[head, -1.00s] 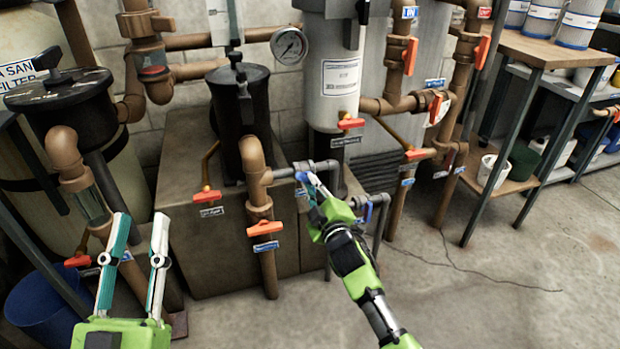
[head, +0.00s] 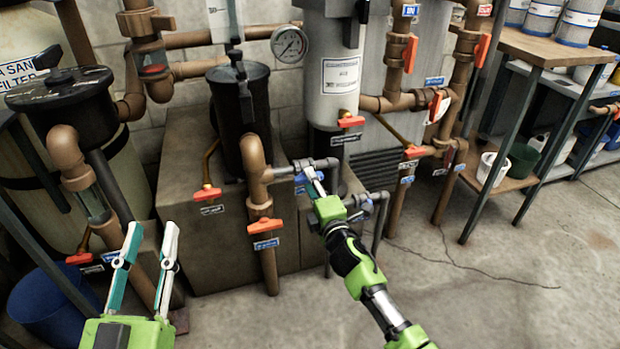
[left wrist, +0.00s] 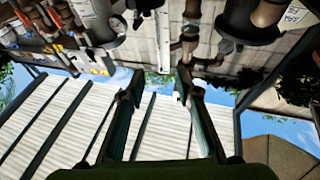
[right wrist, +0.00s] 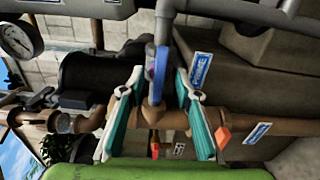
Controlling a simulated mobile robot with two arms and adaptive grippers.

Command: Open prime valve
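The PRIME label (right wrist: 200,70) is beside a grey pipe with a blue valve handle (right wrist: 157,72) in the right wrist view. My right gripper (right wrist: 159,72) is open, with one finger on each side of this handle; contact cannot be told.
An orange-handled valve (head: 265,226) is left of my right gripper. Another blue part (head: 356,214) is close to its right. A black strainer pot (head: 240,110) and a grey cylinder (head: 340,80) stand behind. A blue bucket (head: 50,305) is at lower left. Floor at right is clear.

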